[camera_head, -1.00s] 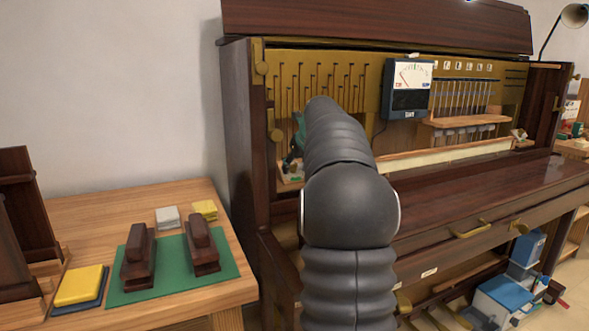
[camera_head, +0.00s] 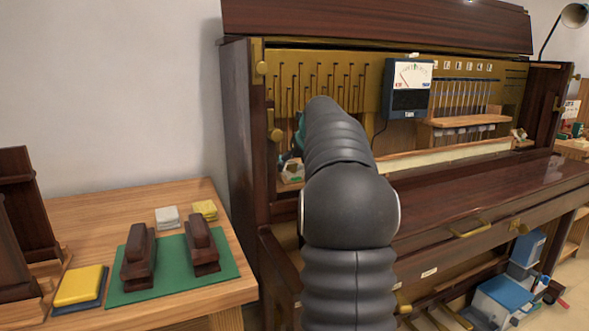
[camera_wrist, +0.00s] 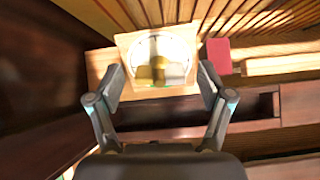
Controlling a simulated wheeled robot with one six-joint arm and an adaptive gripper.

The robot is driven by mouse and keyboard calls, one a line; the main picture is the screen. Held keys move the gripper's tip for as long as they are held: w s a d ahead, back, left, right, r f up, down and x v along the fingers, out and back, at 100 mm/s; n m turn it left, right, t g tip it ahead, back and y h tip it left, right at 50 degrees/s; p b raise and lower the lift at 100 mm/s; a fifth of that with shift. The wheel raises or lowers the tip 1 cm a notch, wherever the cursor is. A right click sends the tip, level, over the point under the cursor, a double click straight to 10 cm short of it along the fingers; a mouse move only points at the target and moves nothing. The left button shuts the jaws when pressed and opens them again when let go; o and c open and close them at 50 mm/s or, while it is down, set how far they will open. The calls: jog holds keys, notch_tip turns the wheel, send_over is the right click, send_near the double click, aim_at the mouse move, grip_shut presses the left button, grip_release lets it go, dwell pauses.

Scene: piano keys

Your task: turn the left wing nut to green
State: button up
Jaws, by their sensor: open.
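In the wrist view a brassy wing nut (camera_wrist: 158,70) stands in front of a round white dial (camera_wrist: 179,49) on a pale wooden block. My gripper (camera_wrist: 162,82) is open, with one finger on each side of the nut and a gap on both sides. In the head view my arm hides most of the gripper and the nut; a pale block (camera_head: 292,172) shows just left of the arm, inside the piano.
The open piano's dark left side wall (camera_head: 240,140) stands close to my gripper. A meter (camera_head: 408,88) with a needle hangs at the back. A red block (camera_wrist: 218,55) lies right of the dial. A wooden table (camera_head: 130,205) with a green mat is at left.

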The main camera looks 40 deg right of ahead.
jog(key=shift+r, duration=0.1)
jog(key=v, duration=1.1)
dwell(1.4)
